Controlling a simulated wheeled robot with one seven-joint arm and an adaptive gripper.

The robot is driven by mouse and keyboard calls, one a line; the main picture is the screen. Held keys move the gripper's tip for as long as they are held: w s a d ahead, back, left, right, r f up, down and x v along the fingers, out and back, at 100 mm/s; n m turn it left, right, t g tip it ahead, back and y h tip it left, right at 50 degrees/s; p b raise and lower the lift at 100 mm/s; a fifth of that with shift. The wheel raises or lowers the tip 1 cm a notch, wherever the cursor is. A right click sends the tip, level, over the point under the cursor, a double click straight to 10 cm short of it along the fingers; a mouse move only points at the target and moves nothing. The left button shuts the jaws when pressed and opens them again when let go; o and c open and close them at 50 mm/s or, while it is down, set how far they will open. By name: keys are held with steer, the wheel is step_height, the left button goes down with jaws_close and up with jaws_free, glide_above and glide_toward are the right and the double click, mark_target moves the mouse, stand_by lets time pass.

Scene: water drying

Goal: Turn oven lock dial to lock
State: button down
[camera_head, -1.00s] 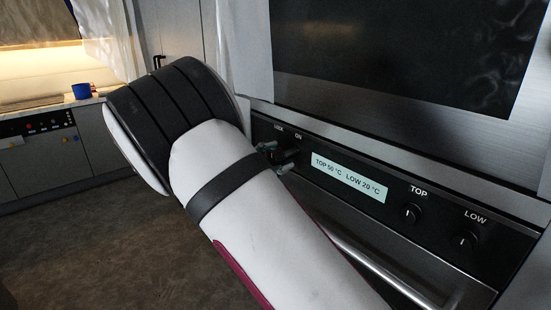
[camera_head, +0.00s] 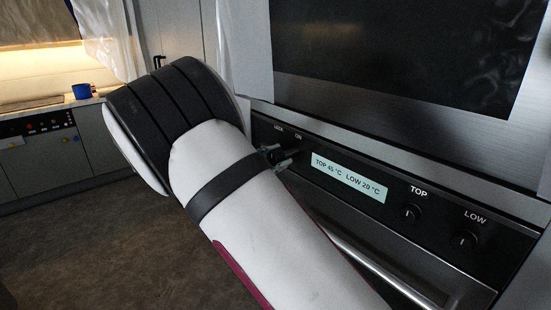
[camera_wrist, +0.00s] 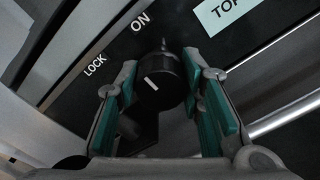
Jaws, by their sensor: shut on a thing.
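The oven lock dial (camera_wrist: 165,82) is a round black knob with a short white mark on its face. It shows in the wrist view, with the words LOCK and ON printed on the panel beside it. The mark slants toward the upper left; I cannot tell exactly which word it points at. My gripper (camera_wrist: 160,72) has its green-padded fingers on either side of the dial and is shut on it. In the head view my gripper (camera_head: 281,156) shows at the panel just under the ON label, and it mostly hides the dial.
The oven panel display (camera_head: 349,178) reads TOP 45 °C and LOW 20 °C. The TOP knob (camera_head: 411,212) and LOW knob (camera_head: 467,240) sit to its right. A handle bar (camera_head: 375,268) runs below the panel. A blue mug (camera_head: 82,91) stands on the far counter.

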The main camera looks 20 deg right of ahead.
steer(key=shift+f+m, duration=0.25)
steer(key=shift+m, duration=0.25)
steer(key=m, duration=0.2)
steer(key=shift+a+m, duration=0.1)
steer(key=shift+m, duration=0.3)
steer(key=m, duration=0.9)
steer(key=shift+r+m, duration=0.1)
steer(key=shift+m, duration=0.3)
steer(key=shift+w+m, duration=0.1)
steer(key=shift+m, duration=1.9)
steer(key=shift+r, duration=0.15)
steer(key=c, duration=1.2)
jaws_free()
steer(key=shift+w, duration=0.1)
steer(key=shift+o, duration=0.5)
